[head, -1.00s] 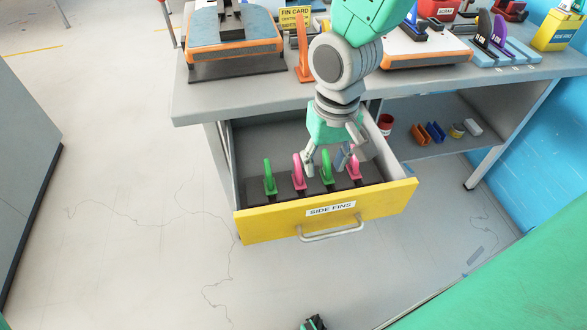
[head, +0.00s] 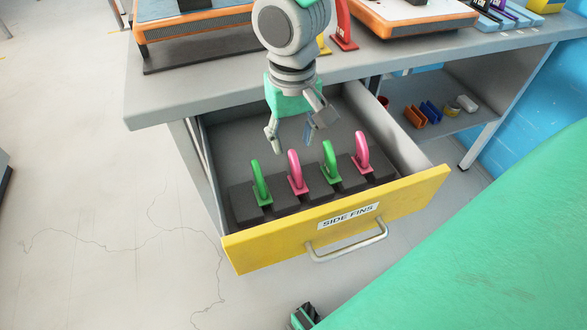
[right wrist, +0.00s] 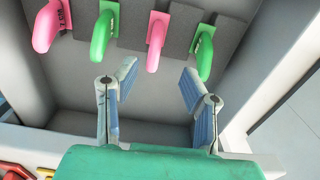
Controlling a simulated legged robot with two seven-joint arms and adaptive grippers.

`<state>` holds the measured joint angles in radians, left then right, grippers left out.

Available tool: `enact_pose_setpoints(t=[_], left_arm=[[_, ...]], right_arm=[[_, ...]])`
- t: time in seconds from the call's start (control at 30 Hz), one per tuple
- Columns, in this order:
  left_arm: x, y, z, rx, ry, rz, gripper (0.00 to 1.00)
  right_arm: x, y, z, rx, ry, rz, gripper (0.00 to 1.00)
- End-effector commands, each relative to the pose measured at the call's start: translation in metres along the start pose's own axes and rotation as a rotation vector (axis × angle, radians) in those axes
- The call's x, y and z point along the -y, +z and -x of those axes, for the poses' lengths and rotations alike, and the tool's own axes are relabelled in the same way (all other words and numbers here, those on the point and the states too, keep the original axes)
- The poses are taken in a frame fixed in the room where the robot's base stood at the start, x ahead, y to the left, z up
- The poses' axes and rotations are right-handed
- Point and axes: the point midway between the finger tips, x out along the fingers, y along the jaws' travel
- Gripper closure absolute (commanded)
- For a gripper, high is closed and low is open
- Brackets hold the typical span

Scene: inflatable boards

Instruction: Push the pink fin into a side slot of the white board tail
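Two pink fins stand upright in dark foam holders in the drawer, one left of the middle (head: 296,172) and one at the right (head: 362,152). Green fins (head: 260,182) stand between and beside them. My right gripper (head: 290,142) is open and empty, above the drawer and behind the fin row. In the right wrist view its spread fingers (right wrist: 158,80) are apart from the fins; one pink fin (right wrist: 156,40) is ahead, between the fingers. The white-topped board (head: 410,14) with an orange edge lies on the bench, partly cut off; its slots cannot be made out. My left gripper cannot be identified.
The drawer's yellow front (head: 405,206), labelled SIDE FINS, is pulled out. The bench edge (head: 400,68) lies close behind the gripper. A red fin (head: 343,28) stands on the bench. A shelf (head: 440,122) below holds small coloured items.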

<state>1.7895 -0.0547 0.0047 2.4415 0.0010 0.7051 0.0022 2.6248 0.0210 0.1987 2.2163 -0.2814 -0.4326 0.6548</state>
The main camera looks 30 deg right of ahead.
Motion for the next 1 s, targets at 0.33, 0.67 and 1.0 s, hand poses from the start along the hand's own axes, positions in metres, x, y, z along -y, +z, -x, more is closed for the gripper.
enact_pose_setpoints(t=[0.33, 0.67, 1.0], left_arm=[[0.000, 0.001, -0.019, 0.000, 0.000, 0.000, 0.69], [0.000, 0.002, -0.039, 0.000, 0.000, 0.000, 0.69], [0.000, 0.002, -0.045, 0.000, 0.000, 0.000, 0.69]], right_arm=[[0.000, 0.000, -0.051, 0.001, 0.000, -0.001, 0.62], [-0.007, 0.001, -0.087, 0.003, 0.001, -0.001, 0.62], [-0.006, 0.001, -0.103, 0.000, -0.001, 0.000, 0.62]])
